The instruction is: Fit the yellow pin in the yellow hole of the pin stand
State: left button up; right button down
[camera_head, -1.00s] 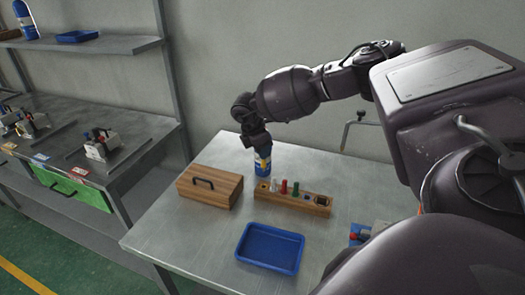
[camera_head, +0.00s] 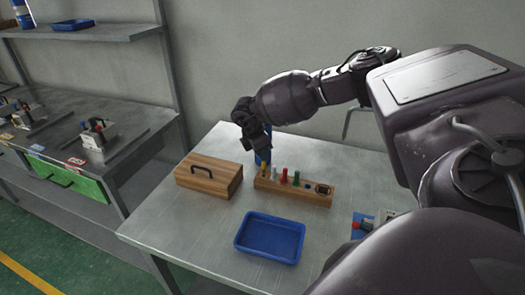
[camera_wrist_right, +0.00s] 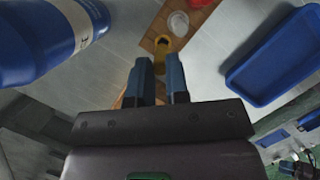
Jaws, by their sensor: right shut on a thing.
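The wooden pin stand (camera_head: 292,193) lies on the metal table. The yellow pin (camera_head: 263,168) is upright at the stand's left end, below my right gripper (camera_head: 262,157). Its lower end meets the stand top where the yellow hole is; I cannot tell how deep it sits. In the right wrist view my right gripper (camera_wrist_right: 159,66) has its two fingers around the yellow pin (camera_wrist_right: 162,48), shut on it. White (camera_head: 275,173), red (camera_head: 284,176) and green (camera_head: 296,178) pins stand to its right. My left gripper is not in view.
A blue bottle (camera_wrist_right: 40,35) stands close behind the gripper. A wooden box with a handle (camera_head: 208,179) is left of the stand. An empty blue tray (camera_head: 270,238) lies in front. A small device (camera_head: 370,222) is at the right.

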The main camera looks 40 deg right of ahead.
aim_at(263, 167)
dwell(0.7)
dwell(0.4)
jog(key=shift+p, duration=0.45)
dwell(0.6)
jog(key=shift+f, duration=0.2)
dwell(0.3)
jog(key=shift+f+b, duration=0.55)
jog(key=shift+f, duration=0.3)
jog(key=shift+f+b, duration=0.3)
jog(key=shift+f, duration=0.35)
jog(key=c, duration=1)
grip_release()
jog(key=shift+c, duration=0.2)
